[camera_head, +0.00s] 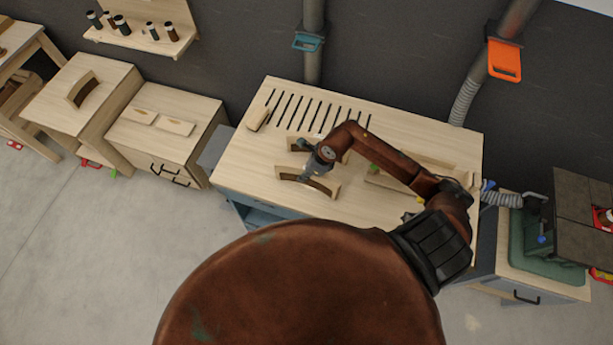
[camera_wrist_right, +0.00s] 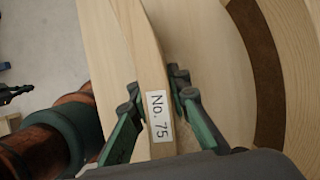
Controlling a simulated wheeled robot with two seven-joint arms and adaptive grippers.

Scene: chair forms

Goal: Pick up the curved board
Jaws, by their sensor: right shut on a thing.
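My right gripper (camera_head: 306,176) is over the workbench in the head view, at a light wooden curved board (camera_head: 328,190) with a dark arc. In the right wrist view, the green fingers of the gripper (camera_wrist_right: 157,88) are shut on the narrow edge of a light wooden board (camera_wrist_right: 148,50) with a white "No. 75" label. One finger lies on each side of it. I cannot tell whether the board is clear of the bench top. A second curved board (camera_head: 297,143) lies just behind, partly hidden by my arm.
The workbench (camera_head: 235,165) has a row of dark slots at its back left and a small wooden block (camera_head: 257,118) beside them. Longer wooden pieces (camera_head: 395,182) lie to the right, partly behind my arm. A cabinet (camera_head: 160,135) with two flat pieces stands left of the bench.

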